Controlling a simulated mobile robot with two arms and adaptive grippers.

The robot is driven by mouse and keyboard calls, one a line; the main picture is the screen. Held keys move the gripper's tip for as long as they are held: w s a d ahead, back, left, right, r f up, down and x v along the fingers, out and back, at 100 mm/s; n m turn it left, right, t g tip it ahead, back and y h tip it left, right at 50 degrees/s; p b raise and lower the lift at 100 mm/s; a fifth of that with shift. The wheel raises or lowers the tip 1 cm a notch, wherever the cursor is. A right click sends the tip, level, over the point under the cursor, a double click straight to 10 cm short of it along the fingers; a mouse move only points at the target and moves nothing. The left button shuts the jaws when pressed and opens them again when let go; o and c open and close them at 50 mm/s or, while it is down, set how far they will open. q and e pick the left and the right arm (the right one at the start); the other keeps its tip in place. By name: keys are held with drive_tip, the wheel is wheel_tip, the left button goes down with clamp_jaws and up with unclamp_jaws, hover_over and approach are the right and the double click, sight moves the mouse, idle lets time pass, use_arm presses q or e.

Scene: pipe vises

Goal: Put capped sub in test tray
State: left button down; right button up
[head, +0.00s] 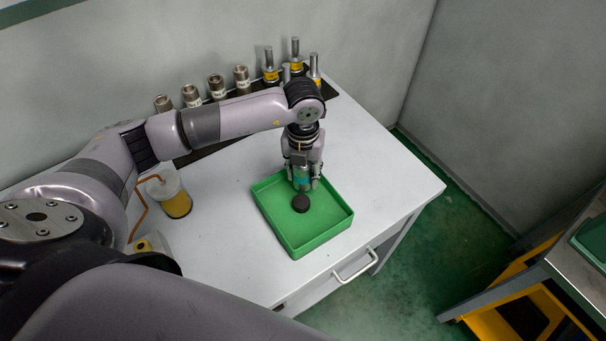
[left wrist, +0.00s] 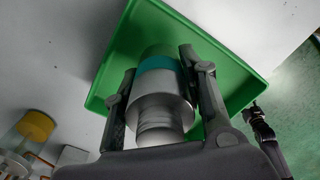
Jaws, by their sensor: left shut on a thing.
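My left gripper (head: 303,183) points down over the green tray (head: 328,228) and is shut on the sub. The sub (head: 302,173) is a silver cylinder with a teal band. In the left wrist view the sub (left wrist: 161,103) stands between the two fingers, ribbed at its near end, with the tray (left wrist: 97,88) behind it. A dark round cap (head: 300,203) shows just below the sub, inside the tray's outline. I cannot tell whether it is joined to the sub, or whether anything touches the tray floor.
Several silver fittings (head: 217,84) and yellow-banded pieces (head: 270,66) stand on a dark mat at the wall. A container with yellow contents (head: 177,204) stands left of the tray. A drawer handle (head: 356,266) juts out in front. The white tabletop right of the tray is clear.

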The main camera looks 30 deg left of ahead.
use_arm(q)
drive_tip(key=shift+f, duration=1.05)
drive_tip(key=shift+f, duration=0.1)
drive_tip(key=c, duration=1)
unclamp_jaws()
drive_tip(key=shift+r, duration=0.25)
wheel_tip(320, 180, up, 10)
drive_tip(key=b, duration=0.3)
drive_tip(key=shift+r, duration=0.9)
